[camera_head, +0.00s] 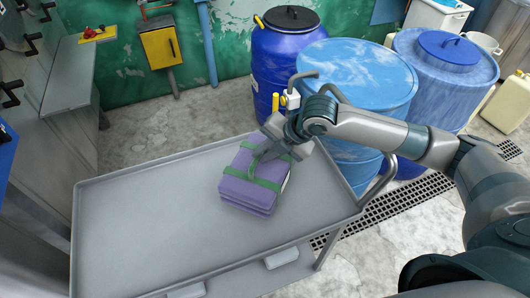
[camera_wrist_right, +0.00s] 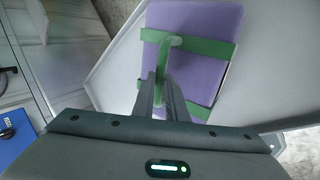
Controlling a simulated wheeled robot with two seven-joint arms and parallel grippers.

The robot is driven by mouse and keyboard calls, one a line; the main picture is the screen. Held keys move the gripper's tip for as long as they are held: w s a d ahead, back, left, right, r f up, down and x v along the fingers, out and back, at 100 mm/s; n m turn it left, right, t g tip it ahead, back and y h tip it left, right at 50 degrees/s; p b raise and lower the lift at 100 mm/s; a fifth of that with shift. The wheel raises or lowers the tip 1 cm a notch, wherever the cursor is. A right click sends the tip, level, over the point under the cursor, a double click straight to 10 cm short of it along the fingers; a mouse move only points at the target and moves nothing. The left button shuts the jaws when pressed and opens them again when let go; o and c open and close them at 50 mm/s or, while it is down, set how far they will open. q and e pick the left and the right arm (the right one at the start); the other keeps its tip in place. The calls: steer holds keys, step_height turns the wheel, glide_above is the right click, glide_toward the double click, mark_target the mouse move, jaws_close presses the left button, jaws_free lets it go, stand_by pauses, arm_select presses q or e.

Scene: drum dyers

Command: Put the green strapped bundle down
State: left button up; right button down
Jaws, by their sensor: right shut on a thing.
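The green strapped bundle (camera_head: 248,190) is a purple block with green straps. In the head view it is at the right part of a grey cart top (camera_head: 150,225). It looks level and at or just above the cart top; I cannot tell whether it touches. My right gripper (camera_head: 262,156) is above it, shut on its green strap. In the right wrist view the bundle (camera_wrist_right: 190,22) lies beyond the fingers (camera_wrist_right: 162,88), which close on the strap loop. The bundle's far side is partly hidden by the gripper. My left gripper is not in view.
The cart top has a raised rim and a wide bare area left of the bundle. Blue drums (camera_head: 360,75) stand behind the cart at the right. A yellow box (camera_head: 160,47) hangs on the green wall. A floor grate (camera_head: 400,195) runs right of the cart.

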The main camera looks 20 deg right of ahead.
mark_target(263, 167)
steer(key=shift+f+p, duration=0.75)
steer(key=shift+f, duration=1.15)
steer(key=c, duration=1.8)
jaws_free()
steer(key=shift+f, duration=0.1)
steer(key=shift+o, duration=0.2)
steer(key=b+v, duration=0.2)
steer(key=v, duration=1)
steer(key=shift+b, duration=0.3)
